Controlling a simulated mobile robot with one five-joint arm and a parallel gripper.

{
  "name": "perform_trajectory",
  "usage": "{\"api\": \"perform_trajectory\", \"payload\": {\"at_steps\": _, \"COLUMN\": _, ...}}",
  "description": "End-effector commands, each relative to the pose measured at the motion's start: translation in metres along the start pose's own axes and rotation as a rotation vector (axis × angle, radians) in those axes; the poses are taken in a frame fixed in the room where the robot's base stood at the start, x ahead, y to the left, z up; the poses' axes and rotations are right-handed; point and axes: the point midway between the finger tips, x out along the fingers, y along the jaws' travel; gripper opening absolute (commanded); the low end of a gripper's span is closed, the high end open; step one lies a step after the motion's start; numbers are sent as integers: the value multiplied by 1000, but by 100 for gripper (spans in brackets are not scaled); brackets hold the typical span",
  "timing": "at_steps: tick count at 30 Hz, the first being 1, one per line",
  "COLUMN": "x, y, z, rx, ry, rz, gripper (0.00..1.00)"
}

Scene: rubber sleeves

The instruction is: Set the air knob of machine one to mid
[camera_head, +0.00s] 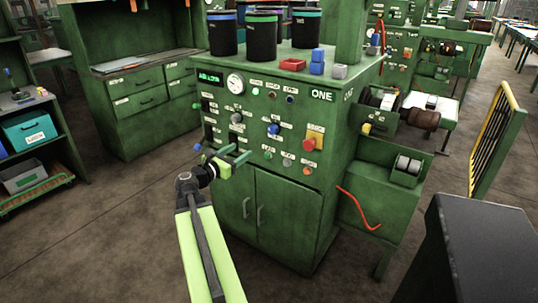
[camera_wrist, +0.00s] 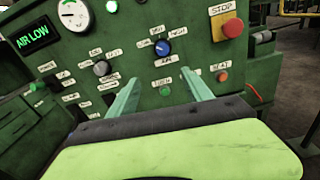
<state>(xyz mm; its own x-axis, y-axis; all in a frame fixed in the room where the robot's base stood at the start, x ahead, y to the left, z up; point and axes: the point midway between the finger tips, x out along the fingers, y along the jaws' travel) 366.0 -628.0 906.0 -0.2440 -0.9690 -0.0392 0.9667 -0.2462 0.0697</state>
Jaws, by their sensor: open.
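Machine one is a green cabinet (camera_head: 290,205) with "ONE" printed on its front. A blue knob (camera_wrist: 163,47) with small labels around it sits mid-panel; it also shows in the head view (camera_head: 274,129). The label text is too small to read surely, and the knob's exact pointing is unclear. The display (camera_wrist: 32,37) reads "AIR LOW". My gripper (camera_wrist: 160,75) is open and empty, its two teal fingers pointing at the panel below and either side of the knob. In the head view my gripper (camera_head: 243,151) is in front of the panel, left of and below the knob.
A red stop button (camera_wrist: 232,28) on a yellow plate lies right of the knob. A grey knob (camera_wrist: 102,68) is to its left, a gauge (camera_wrist: 74,14) upper left. Green and orange buttons sit below. Black bins (camera_head: 262,37) stand on top of the machine.

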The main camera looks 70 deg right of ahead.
Motion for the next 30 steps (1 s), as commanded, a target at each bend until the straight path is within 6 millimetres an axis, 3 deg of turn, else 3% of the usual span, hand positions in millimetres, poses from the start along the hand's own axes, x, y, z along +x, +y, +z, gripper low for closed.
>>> {"api": "perform_trajectory", "payload": {"at_steps": 8, "x": 16, "y": -8, "z": 6, "rx": -74, "ry": -42, "rz": -8, "gripper": 58}}
{"api": "perform_trajectory", "payload": {"at_steps": 11, "x": 30, "y": -8, "z": 6, "rx": -73, "ry": -41, "rz": -9, "gripper": 58}}
{"api": "perform_trajectory", "payload": {"at_steps": 24, "x": 140, "y": -8, "z": 10, "rx": -70, "ry": -39, "rz": -11, "gripper": 58}}
{"api": "perform_trajectory", "payload": {"at_steps": 30, "x": 174, "y": -9, "z": 11, "rx": -69, "ry": -39, "rz": -10, "gripper": 58}}
